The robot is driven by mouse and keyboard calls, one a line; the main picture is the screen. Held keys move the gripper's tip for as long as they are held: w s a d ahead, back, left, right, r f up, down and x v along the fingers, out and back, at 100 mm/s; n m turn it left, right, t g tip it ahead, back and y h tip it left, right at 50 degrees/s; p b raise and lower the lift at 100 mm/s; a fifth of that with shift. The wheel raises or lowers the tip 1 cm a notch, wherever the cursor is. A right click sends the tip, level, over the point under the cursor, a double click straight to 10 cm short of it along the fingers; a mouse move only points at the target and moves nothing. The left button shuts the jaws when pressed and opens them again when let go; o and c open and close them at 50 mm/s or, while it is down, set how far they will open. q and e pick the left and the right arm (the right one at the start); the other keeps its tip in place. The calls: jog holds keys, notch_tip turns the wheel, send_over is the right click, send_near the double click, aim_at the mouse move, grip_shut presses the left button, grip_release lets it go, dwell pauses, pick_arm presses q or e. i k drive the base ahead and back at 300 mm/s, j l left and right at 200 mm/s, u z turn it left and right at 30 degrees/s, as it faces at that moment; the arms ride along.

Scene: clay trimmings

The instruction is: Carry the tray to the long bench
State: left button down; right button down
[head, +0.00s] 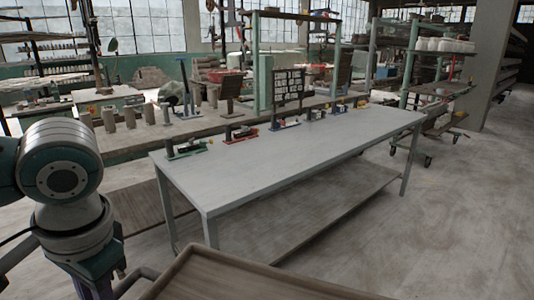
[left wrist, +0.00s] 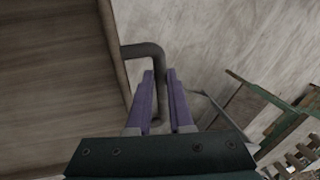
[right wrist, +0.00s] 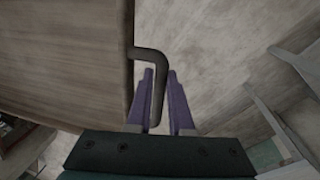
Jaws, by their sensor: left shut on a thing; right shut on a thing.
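The brown wooden tray (head: 240,280) shows at the bottom of the head view, with its far rim and left corner in sight. In the left wrist view my left gripper (left wrist: 160,75) is shut on the tray's dark bent handle (left wrist: 143,50). In the right wrist view my right gripper (right wrist: 160,75) is shut on the handle (right wrist: 152,62) at the tray's other end. The tray's bare wooden surface shows in the left wrist view (left wrist: 50,80) and right wrist view (right wrist: 60,60). The long bench (head: 290,160) is grey-topped and stands ahead, apart from the tray.
Small coloured tools or clamps line the bench's far edge, including a green one (head: 187,148) and a red one (head: 241,134). The bench's near top is clear. A lower shelf (head: 330,205) runs beneath it. Bare floor (head: 450,220) lies to the right. A wheeled rack (head: 435,90) stands farther back.

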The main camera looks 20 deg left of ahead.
aim_at(271, 158)
jog(key=i, duration=2.75)
jog(key=i+u, duration=0.15)
jog(key=i, duration=0.4)
jog(key=i+l+u, duration=0.2)
jog(key=i, duration=0.35)
jog(key=u, duration=1.65)
